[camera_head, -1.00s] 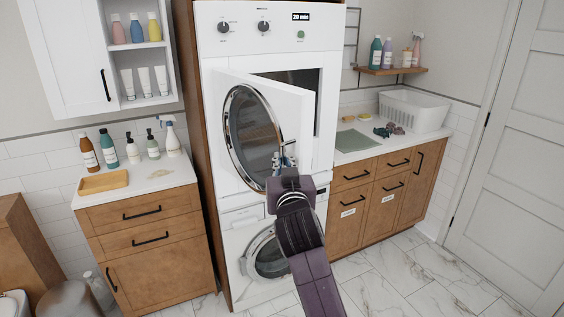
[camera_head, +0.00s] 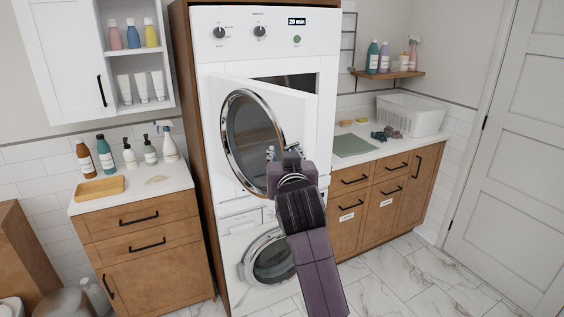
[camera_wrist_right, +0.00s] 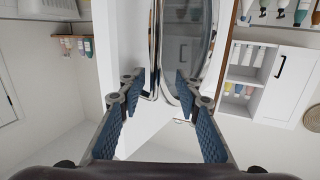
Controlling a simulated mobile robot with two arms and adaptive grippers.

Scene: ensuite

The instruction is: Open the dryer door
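The dryer (camera_head: 264,18) is the upper white machine of a stack. Its door (camera_head: 300,120), white with a round dark window in a chrome ring, stands ajar, with a dark opening showing behind its top. My right gripper (camera_head: 281,153) is in front of the door's lower right part. In the right wrist view my right gripper (camera_wrist_right: 156,92) is open, its two blue-padded fingers apart. The door's chrome ring (camera_wrist_right: 155,50) shows between and beyond them; I cannot tell whether they touch it. My left gripper is not in view.
A washer (camera_head: 268,258) with a round door sits below. A wooden cabinet with bottles (camera_head: 138,220) is at the left. At the right, a counter holds a green cloth (camera_head: 352,145) and a white basket (camera_head: 411,114). The floor at the right is clear.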

